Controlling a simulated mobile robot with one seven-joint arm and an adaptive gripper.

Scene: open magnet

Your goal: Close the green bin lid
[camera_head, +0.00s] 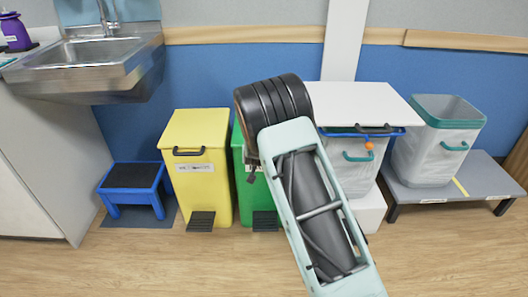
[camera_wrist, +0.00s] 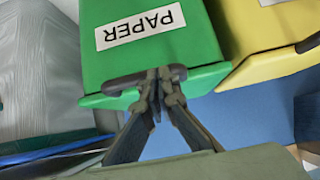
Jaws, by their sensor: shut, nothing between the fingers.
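The green bin (camera_head: 261,185) stands between the yellow bin and a white-topped bin, and much of it is hidden behind my arm. In the wrist view, the green bin's front (camera_wrist: 190,47) appears upside down, with a white PAPER label (camera_wrist: 140,26). The green lid's edge (camera_wrist: 208,78) and its dark handle (camera_wrist: 128,82) run along the lower side of that front. The lid appears down, but I cannot tell whether it is fully seated. My gripper (camera_wrist: 158,78) is shut and empty, its fingertips over the handle; I cannot tell whether they touch it.
The yellow bin (camera_head: 198,140) stands close to the left, with a blue step stool (camera_head: 132,185) beyond it. The white-topped bin (camera_head: 358,104) is on the right, then a lined open bin (camera_head: 432,145) on a grey platform (camera_head: 470,182). The wood floor in front is clear.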

